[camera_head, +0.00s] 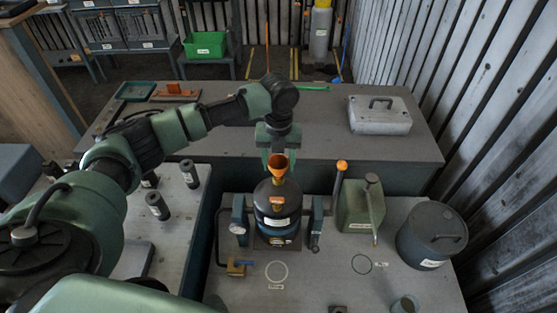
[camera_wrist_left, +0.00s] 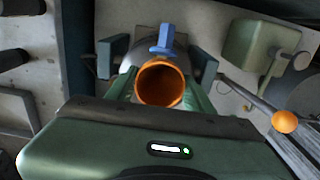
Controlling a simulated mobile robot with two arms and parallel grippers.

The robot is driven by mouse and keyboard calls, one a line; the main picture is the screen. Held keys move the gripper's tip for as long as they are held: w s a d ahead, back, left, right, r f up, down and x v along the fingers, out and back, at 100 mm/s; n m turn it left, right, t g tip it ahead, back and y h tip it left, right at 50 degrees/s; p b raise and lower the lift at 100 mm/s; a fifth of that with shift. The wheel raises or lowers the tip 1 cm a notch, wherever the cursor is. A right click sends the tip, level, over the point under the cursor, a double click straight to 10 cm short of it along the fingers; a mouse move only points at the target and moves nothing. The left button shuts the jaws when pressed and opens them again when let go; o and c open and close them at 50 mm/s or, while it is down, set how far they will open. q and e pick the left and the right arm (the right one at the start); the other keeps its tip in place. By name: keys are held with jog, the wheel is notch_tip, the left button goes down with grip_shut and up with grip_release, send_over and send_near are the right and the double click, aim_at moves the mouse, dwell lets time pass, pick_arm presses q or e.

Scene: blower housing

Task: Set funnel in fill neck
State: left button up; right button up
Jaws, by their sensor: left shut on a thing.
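The orange funnel (camera_head: 278,161) is held upright over the dark round housing (camera_head: 277,208) on the front bench. It also shows in the left wrist view, its wide mouth (camera_wrist_left: 160,84) facing the camera. My left gripper (camera_head: 278,152) comes from above and behind and is shut on the funnel, with green fingers on both sides. A brass-coloured fill neck (camera_head: 278,181) shows at the top of the housing, just below the funnel. I cannot tell whether the spout is inside the neck or just above it. My right gripper is not in view.
An orange-knobbed lever (camera_head: 341,166) stands right of the housing, near a green can (camera_head: 361,207). A grey lidded pot (camera_head: 430,236) is farther right. Dark cylinders (camera_head: 158,206) stand on the left bench. The front bench has clear room around a marked circle (camera_head: 276,271).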

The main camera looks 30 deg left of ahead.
pick_arm(q)
jog(key=shift+f, duration=0.25)
dwell(0.4)
jog(key=shift+f, duration=0.35)
jog(key=shift+f, duration=0.1)
dwell(0.4)
dwell(0.4)
jog(key=o, duration=1.1)
jog(key=o, duration=0.4)
jog(key=shift+o, duration=0.2)
